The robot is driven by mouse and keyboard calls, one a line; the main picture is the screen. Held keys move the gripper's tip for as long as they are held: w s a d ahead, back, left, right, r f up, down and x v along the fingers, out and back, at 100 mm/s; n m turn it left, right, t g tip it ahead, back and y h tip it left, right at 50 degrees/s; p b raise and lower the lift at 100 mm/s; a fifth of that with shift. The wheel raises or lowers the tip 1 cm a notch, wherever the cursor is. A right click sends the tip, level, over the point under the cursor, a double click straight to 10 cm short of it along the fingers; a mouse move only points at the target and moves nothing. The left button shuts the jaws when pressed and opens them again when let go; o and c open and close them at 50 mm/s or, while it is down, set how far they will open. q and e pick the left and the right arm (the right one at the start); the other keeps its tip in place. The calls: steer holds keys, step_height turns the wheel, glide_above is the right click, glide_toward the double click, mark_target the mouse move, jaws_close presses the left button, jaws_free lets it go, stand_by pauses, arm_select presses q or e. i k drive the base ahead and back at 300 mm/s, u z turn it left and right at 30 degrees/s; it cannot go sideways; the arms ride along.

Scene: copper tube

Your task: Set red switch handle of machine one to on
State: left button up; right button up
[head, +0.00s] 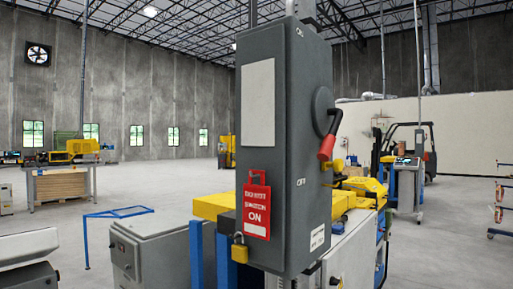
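A tall dark grey switch box (287,110) stands close in front in the head view. On its right side a round dark hub carries a lever with a red switch handle (327,147). The handle hangs downward from the hub, pointing toward the lower label, which seems to read OFF. The upper label is near the top edge of the box and seems to read ON. A red tag (257,208) with the word ON and a brass padlock (239,249) are on the box's lower left. Neither of my grippers is in view.
A yellow machine part (215,205) and a grey cabinet (160,255) stand behind and beside the box. A blue frame (118,212) stands on the floor to the left. A forklift (408,145) is farther back right. Open floor lies on both sides.

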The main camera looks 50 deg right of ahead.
mark_target(327, 146)
steer(key=u, duration=0.2)
steer(key=k, duration=1.2)
steer(key=z, duration=0.85)
steer(key=i, duration=0.75)
